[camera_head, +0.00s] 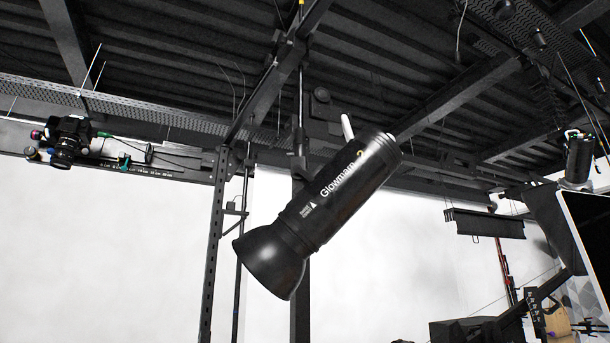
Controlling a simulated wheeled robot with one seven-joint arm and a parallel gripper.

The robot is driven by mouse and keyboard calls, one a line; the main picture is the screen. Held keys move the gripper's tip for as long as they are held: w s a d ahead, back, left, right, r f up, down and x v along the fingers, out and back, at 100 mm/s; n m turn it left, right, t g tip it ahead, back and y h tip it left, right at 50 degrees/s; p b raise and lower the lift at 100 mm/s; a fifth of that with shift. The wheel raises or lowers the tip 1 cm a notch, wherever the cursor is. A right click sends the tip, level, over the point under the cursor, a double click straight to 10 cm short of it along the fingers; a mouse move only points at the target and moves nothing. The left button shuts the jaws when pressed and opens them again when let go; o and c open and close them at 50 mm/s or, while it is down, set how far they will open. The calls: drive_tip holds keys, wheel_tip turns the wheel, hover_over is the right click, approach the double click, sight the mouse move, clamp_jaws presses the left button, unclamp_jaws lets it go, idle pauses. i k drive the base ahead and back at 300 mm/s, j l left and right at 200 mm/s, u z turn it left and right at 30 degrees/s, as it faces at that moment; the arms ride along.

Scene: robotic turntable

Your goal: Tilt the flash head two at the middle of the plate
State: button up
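The flash head two (335,200) is a black cylinder with "Glowmam 2" lettering and a flared round reflector (272,262) at its lower left end. It hangs tilted in the middle of the view, reflector pointing down and left, back end up and right. It is attached at a dark mount (302,150) on a vertical pole behind it. A short pale handle (347,126) sticks up near its back end. The plate is not in view. My gripper is not in view.
A camera (68,142) sits on a rail at the left. Dark upright posts (214,240) stand behind the flash head. Another black light unit (578,157) hangs at the right, above a large framed panel (592,240). Black equipment (470,329) shows at lower right. Black beams cross overhead.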

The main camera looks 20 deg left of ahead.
sight(320, 208)
drive_tip(key=k+j+u, duration=0.15)
drive_tip(key=u, duration=0.15)
drive_tip(key=k+j+u, duration=0.2)
drive_tip(key=u, duration=0.15)
drive_tip(key=k+u, duration=0.1)
drive_tip(key=u, duration=1.35)
drive_tip(key=z, duration=1.45)
